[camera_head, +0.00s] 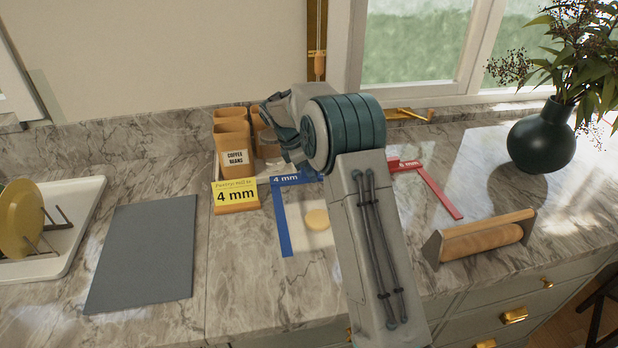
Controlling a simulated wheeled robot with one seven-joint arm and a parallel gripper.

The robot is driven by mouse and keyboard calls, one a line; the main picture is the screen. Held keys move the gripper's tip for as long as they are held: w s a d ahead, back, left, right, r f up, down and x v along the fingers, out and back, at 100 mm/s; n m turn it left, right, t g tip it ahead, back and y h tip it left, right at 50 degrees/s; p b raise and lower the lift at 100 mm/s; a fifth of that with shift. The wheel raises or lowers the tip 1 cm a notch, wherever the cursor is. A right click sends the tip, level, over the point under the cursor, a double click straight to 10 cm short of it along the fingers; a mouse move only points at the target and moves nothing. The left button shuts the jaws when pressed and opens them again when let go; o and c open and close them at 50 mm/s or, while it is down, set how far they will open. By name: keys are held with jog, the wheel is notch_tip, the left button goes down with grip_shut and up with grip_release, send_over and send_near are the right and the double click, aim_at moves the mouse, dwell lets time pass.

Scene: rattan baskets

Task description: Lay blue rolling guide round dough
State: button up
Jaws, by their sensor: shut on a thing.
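The blue rolling guide (283,230), marked 4 mm, shows a left bar and a far bar. The pale round dough (317,219) lies on a light sheet (296,238). The left bar is left of the dough and the far bar is beyond it; the guide's right part is hidden behind my arm. My gripper (298,164) is at the far bar, shut on the guide, with its fingertips mostly hidden by my wrist. I cannot tell whether the guide touches the counter.
A yellow 4 mm card (236,193) stands before brown canisters (231,143) at left. A red 6 mm guide (438,190) and a rolling pin in a holder (484,239) lie at right. A grey mat (145,256), white dish tray (78,226) and dark vase (541,142) flank the area.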

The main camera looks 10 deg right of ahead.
aim_at(310, 181)
jog(key=shift+f+p, duration=0.3)
jog(key=shift+f, duration=1.4)
jog(key=shift+f, duration=0.6)
jog(key=o, duration=1)
